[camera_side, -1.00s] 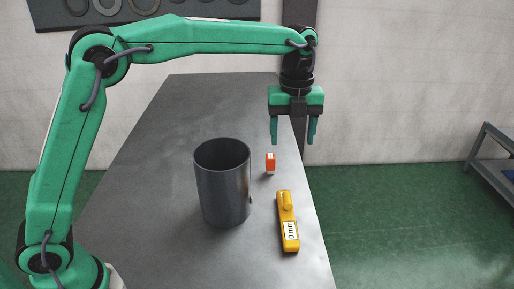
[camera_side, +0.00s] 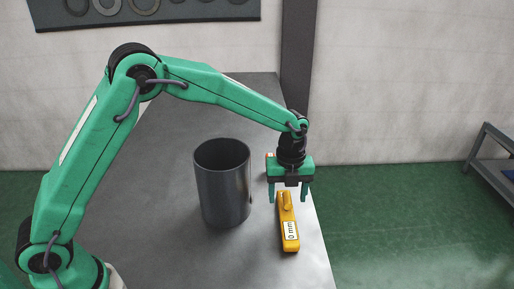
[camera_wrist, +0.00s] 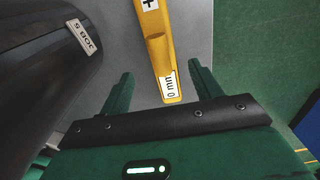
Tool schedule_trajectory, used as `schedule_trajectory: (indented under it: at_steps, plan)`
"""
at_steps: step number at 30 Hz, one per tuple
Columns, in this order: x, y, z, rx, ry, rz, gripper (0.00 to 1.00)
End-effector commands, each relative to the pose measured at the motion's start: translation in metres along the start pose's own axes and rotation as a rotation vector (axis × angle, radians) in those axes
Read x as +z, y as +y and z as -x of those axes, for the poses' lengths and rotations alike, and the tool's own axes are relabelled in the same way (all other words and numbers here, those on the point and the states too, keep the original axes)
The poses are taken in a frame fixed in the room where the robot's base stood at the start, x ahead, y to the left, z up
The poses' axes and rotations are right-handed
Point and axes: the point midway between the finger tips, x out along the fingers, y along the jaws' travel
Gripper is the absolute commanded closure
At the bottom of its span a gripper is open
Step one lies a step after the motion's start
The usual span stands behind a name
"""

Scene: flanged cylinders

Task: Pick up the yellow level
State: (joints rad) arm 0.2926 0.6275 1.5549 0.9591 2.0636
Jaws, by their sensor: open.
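The yellow level (camera_side: 288,222) lies on the grey table near its right edge, with a white "0 mm" label at its near end. In the wrist view the level (camera_wrist: 155,45) runs from the top edge down between my fingers. My gripper (camera_side: 288,200) is open, above the far end of the level in the side view. In the wrist view the two fingers of my gripper (camera_wrist: 160,80) are apart, one on each side of the level, with nothing held. How high the fingertips are above the level is hard to tell.
A dark grey cylinder (camera_side: 223,185) stands on the table (camera_side: 180,115) just left of the level; in the wrist view it fills the upper left (camera_wrist: 45,50). An orange block (camera_side: 267,157) is mostly hidden behind my gripper. Green floor lies beyond the table's right edge.

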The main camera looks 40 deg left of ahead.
Motion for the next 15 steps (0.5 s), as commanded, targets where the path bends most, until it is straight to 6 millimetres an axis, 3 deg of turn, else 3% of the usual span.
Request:
schedule_trajectory:
  at_steps: [6, 15]
  plan:
    - [-0.001, 0.000, -0.017, 0.002, 0.001, 0.000, 0.36]
    - [-0.001, -0.001, -0.022, 0.001, 0.001, 0.000, 0.36]
